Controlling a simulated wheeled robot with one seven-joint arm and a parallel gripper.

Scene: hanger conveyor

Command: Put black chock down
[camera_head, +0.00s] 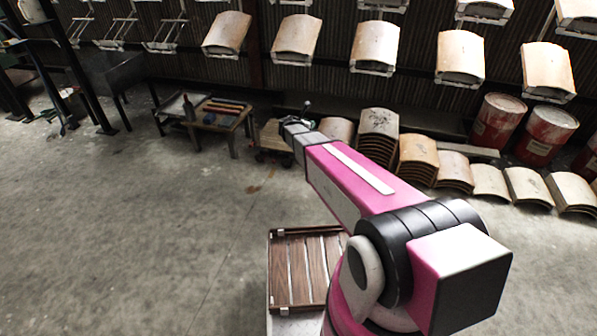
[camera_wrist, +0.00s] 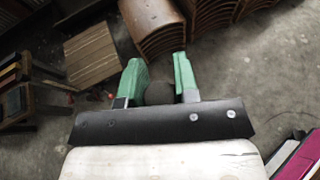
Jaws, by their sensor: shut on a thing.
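In the wrist view my gripper (camera_wrist: 159,80) has two green fingers, shut on a dark rounded thing (camera_wrist: 158,94) that looks like the black chock. Only part of it shows between the fingers; the rest is hidden behind the dark bar of my gripper. In the head view my arm reaches away to the back, and its end is near the low wooden platform. The fingers and the chock cannot be made out clearly there. The held thing appears to be above the floor, but its height is unclear.
A square wooden board (camera_wrist: 92,55) lies left of my fingers, beside a low table (camera_head: 222,118) with coloured bars. Stacks of curved wooden panels (camera_head: 418,155) and red drums (camera_head: 497,122) line the wall. A slatted crate (camera_head: 277,268) is near my base. Floor at left is clear.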

